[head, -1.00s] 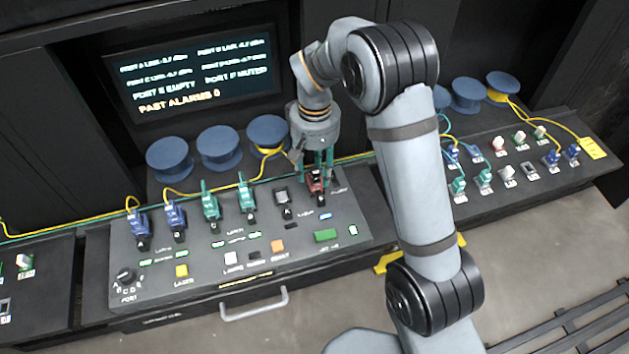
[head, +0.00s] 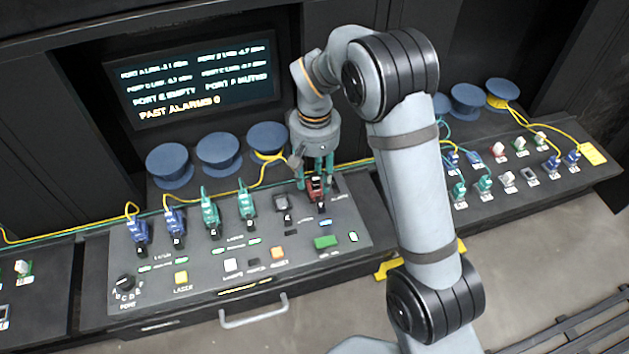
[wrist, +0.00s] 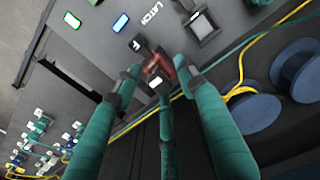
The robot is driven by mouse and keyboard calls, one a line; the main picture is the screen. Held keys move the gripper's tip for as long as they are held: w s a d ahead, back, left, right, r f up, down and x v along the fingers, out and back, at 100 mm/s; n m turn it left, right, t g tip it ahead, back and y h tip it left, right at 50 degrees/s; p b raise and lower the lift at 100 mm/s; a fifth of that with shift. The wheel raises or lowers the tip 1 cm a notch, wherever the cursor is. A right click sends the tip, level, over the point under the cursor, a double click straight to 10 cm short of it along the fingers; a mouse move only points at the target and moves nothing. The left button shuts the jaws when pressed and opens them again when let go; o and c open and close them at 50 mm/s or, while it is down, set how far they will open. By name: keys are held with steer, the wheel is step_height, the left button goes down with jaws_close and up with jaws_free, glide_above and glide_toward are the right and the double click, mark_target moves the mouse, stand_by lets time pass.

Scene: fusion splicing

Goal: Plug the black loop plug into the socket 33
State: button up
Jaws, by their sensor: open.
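My gripper (head: 316,166) has green fingers and is open above the right end of the middle sloped panel. A dark red plug (head: 317,187) stands in the panel just below the fingertips. In the wrist view the same red plug (wrist: 158,66), with a black part beside it, sits in front of and between the spread fingers (wrist: 155,84); I cannot tell whether any finger touches it. I cannot pick out a separate black loop plug. Socket 33 cannot be identified, as the small labels are too blurred to read.
Blue and green plugs (head: 210,215) stand left of a grey square port (head: 282,203) on the middle panel. Blue cable spools (head: 219,150) line the back. The right panel (head: 515,190) holds several plugs and sockets; my arm hides its left side. Yellow and green cables run behind.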

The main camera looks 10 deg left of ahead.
mark_target(315, 176)
stand_by(0.4)
jaws_close()
stand_by(0.4)
stand_by(0.5)
steer(key=shift+r+p, duration=2.35)
steer(key=shift+r, duration=0.65)
